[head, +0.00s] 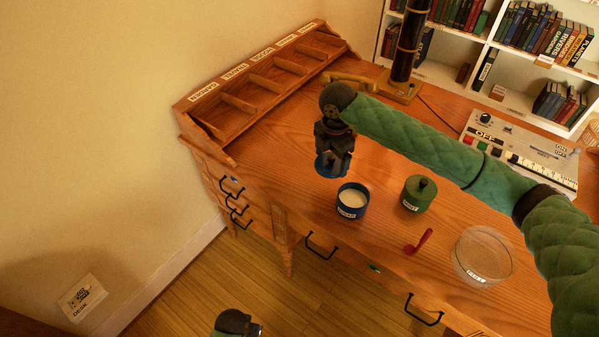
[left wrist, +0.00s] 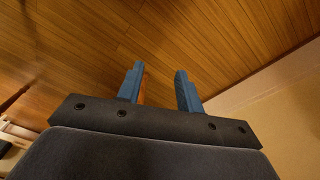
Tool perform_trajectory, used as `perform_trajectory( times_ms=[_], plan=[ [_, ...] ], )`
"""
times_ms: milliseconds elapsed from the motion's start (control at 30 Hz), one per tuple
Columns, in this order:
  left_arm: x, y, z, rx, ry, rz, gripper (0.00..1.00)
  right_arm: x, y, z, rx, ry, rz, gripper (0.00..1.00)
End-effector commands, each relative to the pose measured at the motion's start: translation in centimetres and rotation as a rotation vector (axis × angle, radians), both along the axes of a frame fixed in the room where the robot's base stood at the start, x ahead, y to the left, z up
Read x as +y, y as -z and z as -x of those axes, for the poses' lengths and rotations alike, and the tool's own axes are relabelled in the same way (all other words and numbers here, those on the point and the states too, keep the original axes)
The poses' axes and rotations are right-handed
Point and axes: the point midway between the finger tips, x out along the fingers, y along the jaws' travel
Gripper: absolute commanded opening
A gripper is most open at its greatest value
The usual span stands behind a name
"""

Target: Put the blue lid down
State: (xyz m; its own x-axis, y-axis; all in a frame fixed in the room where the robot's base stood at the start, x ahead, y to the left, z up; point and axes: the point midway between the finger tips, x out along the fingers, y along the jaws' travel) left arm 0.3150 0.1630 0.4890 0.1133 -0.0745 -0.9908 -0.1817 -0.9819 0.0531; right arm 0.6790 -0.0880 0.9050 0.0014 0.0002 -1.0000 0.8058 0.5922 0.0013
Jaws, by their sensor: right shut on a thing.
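The blue lid (head: 325,170) shows under my right gripper (head: 333,160) in the head view, above the desk's left part. My right gripper points down and is shut on the lid; its fingers hide part of it. I cannot tell whether the lid touches the desk. A blue canister (head: 352,204) stands uncovered to the lower right of the lid, with pale contents showing. My left gripper (left wrist: 160,85) is open and empty in the left wrist view, over the wooden floor. In the head view only a dark part of my left arm shows at the bottom edge.
A green lidded canister (head: 419,194), a red scoop (head: 419,242) and a clear glass bowl (head: 483,257) stand right of the blue canister. A wooden compartment rack (head: 265,84) lines the desk's left edge. A dark column (head: 406,50) and a control panel (head: 519,150) stand farther back.

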Motion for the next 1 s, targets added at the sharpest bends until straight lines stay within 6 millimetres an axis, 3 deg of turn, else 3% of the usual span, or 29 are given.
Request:
perform_trajectory(
  times_ms=[400,533,767,1000],
  plan=[
    [1.6,8.0,2.3,0.001,-0.001,-0.018,0.36,6.9,4.0,-2.6,0.002,0.000,-0.001,0.62],
    [1.9,9.6,2.4,-0.009,0.001,-0.022,0.36,8.5,5.2,-3.3,0.003,0.001,0.000,0.62],
    [2.2,11.0,2.5,-0.019,0.003,-0.026,0.36,8.9,6.4,-3.5,0.002,0.003,0.000,0.62],
    [2.9,13.5,3.1,-0.032,0.007,-0.034,0.36,8.9,8.9,-3.4,0.002,0.001,0.000,0.62]
  ],
)
